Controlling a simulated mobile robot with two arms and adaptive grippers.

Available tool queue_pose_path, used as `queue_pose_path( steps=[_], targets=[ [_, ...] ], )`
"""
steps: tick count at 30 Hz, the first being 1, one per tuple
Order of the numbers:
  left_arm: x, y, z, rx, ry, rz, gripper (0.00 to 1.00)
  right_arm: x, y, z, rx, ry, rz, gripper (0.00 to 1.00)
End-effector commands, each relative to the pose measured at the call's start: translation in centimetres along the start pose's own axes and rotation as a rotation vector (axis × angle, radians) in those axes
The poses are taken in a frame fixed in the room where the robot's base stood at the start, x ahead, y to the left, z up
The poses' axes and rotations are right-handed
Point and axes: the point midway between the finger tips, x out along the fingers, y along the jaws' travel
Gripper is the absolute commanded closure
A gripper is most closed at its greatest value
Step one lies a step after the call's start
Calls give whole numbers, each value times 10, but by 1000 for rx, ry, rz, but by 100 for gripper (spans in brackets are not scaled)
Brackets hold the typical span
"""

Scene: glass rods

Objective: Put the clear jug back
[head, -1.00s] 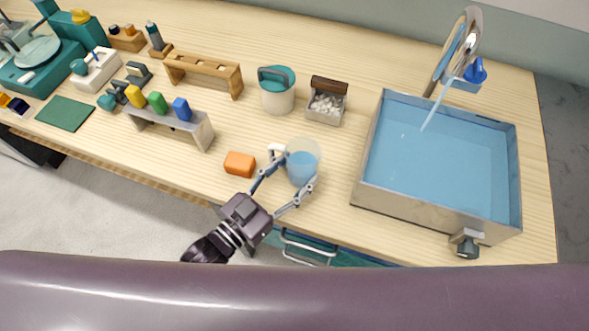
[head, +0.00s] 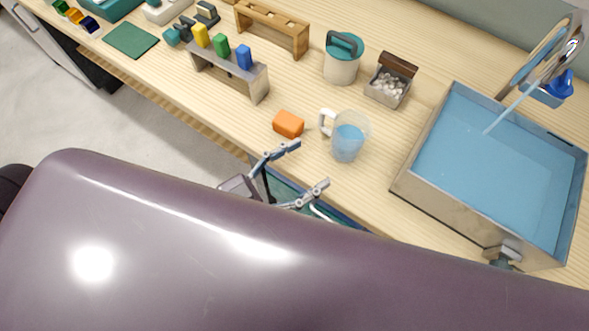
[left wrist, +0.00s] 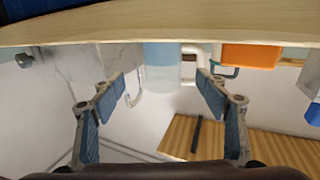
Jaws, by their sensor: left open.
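The clear jug (head: 349,138) stands upright on the wooden counter near its front edge, with blue liquid in it and a pale handle on its left. It also shows upside down in the left wrist view (left wrist: 164,68), between the fingers in the picture. My left gripper (head: 309,164) is open and empty, in front of the jug and apart from it, at the counter's front edge. Its two spread fingers also show in the left wrist view (left wrist: 162,84). My right gripper is in neither view.
An orange block (head: 288,124) lies left of the jug. A basin of blue water (head: 409,190) stands to the right. Behind are a lidded canister (head: 341,68) and a box of white pebbles (head: 387,92). A rack with coloured blocks (head: 228,82) stands left.

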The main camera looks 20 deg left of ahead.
Motion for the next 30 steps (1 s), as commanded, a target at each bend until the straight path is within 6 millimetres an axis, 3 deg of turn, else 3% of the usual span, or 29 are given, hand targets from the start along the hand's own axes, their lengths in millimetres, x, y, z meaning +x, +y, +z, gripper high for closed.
queue_pose_path(
  steps=[3, 9, 30],
  targets=[
    [-16, 0, 2, -2, -2, -1, 32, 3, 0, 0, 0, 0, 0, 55],
    [-26, 0, 0, 0, 0, 0, 32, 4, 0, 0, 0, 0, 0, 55],
    [-27, 0, 0, 0, 1, -1, 32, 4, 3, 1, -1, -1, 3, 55]
  ],
)
